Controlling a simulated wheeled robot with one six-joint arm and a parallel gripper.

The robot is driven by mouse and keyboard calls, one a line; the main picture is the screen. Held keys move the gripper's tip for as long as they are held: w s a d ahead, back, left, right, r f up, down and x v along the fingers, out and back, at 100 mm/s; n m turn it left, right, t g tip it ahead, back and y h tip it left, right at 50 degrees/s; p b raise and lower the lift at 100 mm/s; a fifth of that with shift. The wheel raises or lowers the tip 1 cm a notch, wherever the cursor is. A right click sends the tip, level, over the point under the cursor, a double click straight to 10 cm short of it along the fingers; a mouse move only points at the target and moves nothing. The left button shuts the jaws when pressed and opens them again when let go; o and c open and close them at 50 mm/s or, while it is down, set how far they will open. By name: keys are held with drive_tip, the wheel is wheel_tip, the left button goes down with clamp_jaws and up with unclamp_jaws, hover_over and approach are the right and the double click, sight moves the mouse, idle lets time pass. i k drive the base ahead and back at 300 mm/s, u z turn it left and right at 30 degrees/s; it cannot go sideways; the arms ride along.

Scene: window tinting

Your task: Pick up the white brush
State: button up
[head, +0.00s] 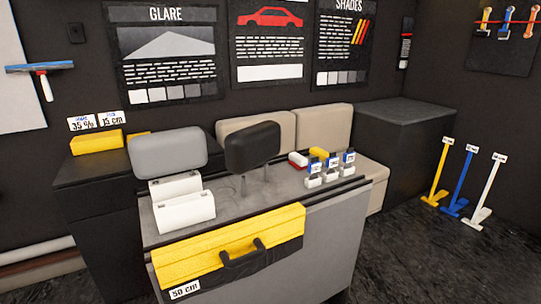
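A white long-handled tool (488,190) with a flat foot stands on the dark floor at the far right, with a small white tag at its top. It is the white thing here that looks most like a brush; its bristles are too small to make out. It is the rightmost of three similar tools, beside a blue one (461,184) and a yellow one (439,177). It leans slightly and nothing covers it. My gripper is not in view.
A grey counter (335,240) fills the middle, with a yellow case (215,255) at its front, headrests and small bottles on top. A dark cabinet (405,150) stands behind it. Floor is clear in front of the tools. Smaller tools hang on a wall board (505,55).

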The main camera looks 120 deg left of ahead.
sight(299, 161)
drive_tip(key=u, duration=2.95)
drive_tip(key=k, duration=0.65)
drive_tip(key=z, duration=0.85)
drive_tip(key=i, duration=2.95)
drive_tip(key=u, duration=1.15)
drive_tip(key=i, duration=0.75)
drive_tip(key=u, duration=1.3)
drive_tip(key=i, duration=0.45)
drive_tip(key=u, duration=0.4)
